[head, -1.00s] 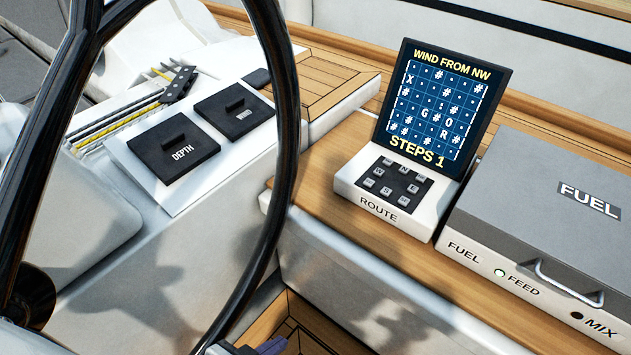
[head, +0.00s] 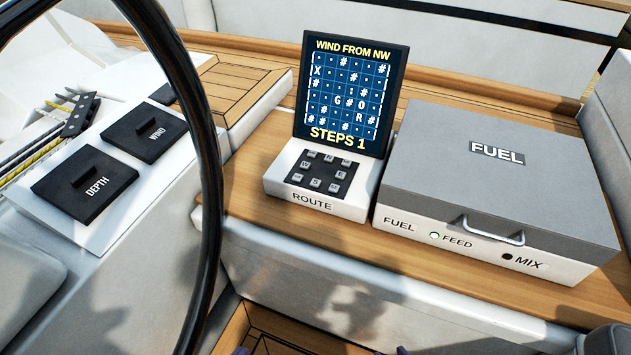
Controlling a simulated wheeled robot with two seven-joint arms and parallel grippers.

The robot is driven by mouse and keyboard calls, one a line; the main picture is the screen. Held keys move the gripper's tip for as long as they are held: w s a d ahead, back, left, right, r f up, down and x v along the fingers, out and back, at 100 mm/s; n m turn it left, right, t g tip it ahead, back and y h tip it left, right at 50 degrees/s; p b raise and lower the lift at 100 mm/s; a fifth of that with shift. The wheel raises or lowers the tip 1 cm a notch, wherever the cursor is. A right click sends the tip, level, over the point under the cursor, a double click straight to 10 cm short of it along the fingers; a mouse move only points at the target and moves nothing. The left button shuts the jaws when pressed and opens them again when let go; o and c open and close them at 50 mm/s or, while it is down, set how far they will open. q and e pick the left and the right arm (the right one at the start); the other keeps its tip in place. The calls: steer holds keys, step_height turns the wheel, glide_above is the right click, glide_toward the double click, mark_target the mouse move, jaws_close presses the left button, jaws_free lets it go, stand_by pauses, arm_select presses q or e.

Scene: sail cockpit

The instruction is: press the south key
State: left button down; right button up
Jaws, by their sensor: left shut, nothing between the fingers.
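The route unit (head: 277,183) is a white box lettered ROUTE on the wooden ledge, with a dark keypad and a tilted screen (head: 349,95). The south key (head: 315,183) is a small grey key in the middle of the keypad's front row; its letter is tiny. The screen reads WIND FROM NW and STEPS 1 over a grid with X, G, O, R and several # marks. Only a purplish sliver of my left gripper (head: 240,351) shows at the bottom edge, well below and apart from the keypad.
A grey-lidded FUEL box (head: 497,175) with a front handle stands close right of the route unit. The black wheel rim (head: 211,190) curves through the left side. DEPTH (head: 84,184) and WIND (head: 145,132) panels lie beyond it. The ledge before the keypad is clear.

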jaws_close()
steer(key=shift+w, duration=0.1)
stand_by(1.4)
